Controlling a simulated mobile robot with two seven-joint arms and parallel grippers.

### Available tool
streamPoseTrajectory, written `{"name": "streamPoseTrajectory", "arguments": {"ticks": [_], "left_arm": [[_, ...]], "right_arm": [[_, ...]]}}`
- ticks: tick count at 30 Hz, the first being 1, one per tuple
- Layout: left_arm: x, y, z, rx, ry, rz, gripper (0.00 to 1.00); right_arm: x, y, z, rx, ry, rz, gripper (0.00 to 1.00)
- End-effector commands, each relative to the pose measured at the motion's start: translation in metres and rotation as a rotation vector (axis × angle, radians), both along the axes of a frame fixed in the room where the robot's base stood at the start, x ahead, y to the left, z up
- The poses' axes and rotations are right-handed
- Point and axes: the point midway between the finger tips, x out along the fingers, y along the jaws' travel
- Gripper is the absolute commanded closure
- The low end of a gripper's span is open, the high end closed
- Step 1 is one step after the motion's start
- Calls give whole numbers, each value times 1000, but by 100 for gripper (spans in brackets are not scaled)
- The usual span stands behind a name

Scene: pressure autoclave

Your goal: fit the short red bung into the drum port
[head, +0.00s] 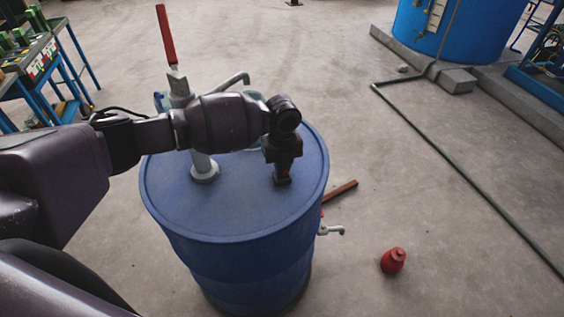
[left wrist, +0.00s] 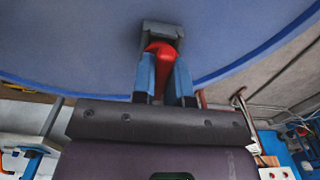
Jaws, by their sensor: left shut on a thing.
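The blue drum (head: 235,215) stands in the middle of the head view. My left gripper (head: 281,172) points down over the right part of its lid. In the left wrist view my left gripper (left wrist: 164,80) is shut on the short red bung (left wrist: 162,52), between its two blue-grey fingers. A grey square fitting (left wrist: 163,28), seemingly the drum port, is right at the bung's far end. I cannot tell whether the bung is in it or only against it. In the head view the gripper hides most of the bung and port. My right gripper is not in view.
A grey pump (head: 202,165) with a red handle (head: 166,35) rises from the lid, behind my left arm. A tap (head: 331,230) sticks out from the drum's right side. A separate red object (head: 393,261) lies on open floor at the right.

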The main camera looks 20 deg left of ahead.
Motion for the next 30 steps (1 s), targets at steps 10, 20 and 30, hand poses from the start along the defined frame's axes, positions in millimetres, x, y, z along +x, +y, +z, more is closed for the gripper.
{"name": "streamPoseTrajectory", "arguments": {"ticks": [10, 20, 30], "left_arm": [[0, 0, -8, 0, 0, 0, 100], [0, 0, -9, 0, 0, 0, 56], [0, 0, -2, 0, 0, 0, 56]], "right_arm": [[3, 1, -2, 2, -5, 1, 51], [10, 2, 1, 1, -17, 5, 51], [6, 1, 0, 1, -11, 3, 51]]}}
